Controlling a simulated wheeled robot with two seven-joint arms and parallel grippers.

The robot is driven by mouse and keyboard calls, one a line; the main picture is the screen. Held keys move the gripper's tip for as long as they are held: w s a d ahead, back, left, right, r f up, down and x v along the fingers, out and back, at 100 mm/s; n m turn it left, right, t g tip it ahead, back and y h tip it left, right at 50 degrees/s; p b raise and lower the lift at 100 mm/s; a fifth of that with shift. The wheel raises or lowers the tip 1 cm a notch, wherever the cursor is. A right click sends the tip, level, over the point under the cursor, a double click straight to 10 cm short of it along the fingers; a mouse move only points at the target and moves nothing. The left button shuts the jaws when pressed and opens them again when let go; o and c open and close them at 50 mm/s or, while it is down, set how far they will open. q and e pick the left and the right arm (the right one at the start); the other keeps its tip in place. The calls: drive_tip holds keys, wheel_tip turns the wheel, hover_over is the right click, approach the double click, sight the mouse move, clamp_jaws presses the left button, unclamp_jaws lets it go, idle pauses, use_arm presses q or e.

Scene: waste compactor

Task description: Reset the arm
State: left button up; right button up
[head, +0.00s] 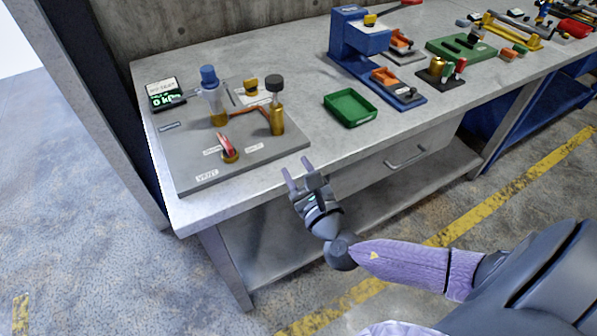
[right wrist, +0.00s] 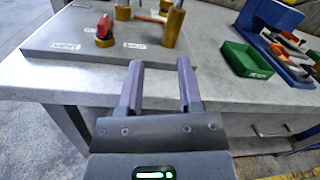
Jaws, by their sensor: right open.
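My right gripper (head: 293,172) is open and empty. In the head view it hangs just in front of the workbench's (head: 250,185) front edge, near the right front corner of a grey panel (head: 245,165). In the right wrist view its two fingers (right wrist: 160,85) point at the bench edge with nothing between them. The panel carries a red-handled valve (head: 228,148), a blue-topped brass fitting (head: 210,90) and a dark-topped brass cylinder (head: 277,112). My left gripper does not show.
A green tray (head: 350,108) lies right of the panel. A blue press-like machine (head: 358,40) stands behind it. A small pressure display (head: 163,93) stands at the panel's back left. Bare benchtop (head: 310,115) lies between panel and tray. A drawer handle (head: 405,158) juts out below.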

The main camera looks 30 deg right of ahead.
drive_tip(key=s+d+f+m+g+h, duration=0.1)
drive_tip(key=s+d+f+m+g, duration=0.2)
drive_tip(key=f, duration=0.4)
drive_tip(key=s+d+f+m+g+h, duration=0.1)
drive_tip(key=f+m+g, duration=0.2)
drive_tip(key=f+m, duration=0.35)
drive_tip(key=s+f+m+g+y, duration=0.1)
drive_tip(key=s+f+m+g, duration=0.6)
drive_tip(key=s+f+m, duration=0.45)
drive_tip(key=s+a+f+m+g+y, duration=0.1)
drive_tip(key=s+a+f+m, duration=0.2)
drive_tip(key=s+m, duration=0.2)
drive_tip(key=s+a+f+m+g+y, duration=0.1)
drive_tip(key=s+f+m, duration=0.3)
drive_tip(key=s, duration=0.5)
drive_tip(key=s+a+f+m+g+y, duration=0.1)
drive_tip(key=s+a+f+m+g, duration=0.2)
drive_tip(key=s, duration=0.4)
drive_tip(key=a+m, duration=0.1)
drive_tip(key=m, duration=0.1)
drive_tip(key=shift+s+a+f+m, duration=0.25)
drive_tip(key=shift+s+a+m, duration=0.05)
drive_tip(key=shift+m, duration=0.1)
drive_tip(key=shift+c, duration=0.2)
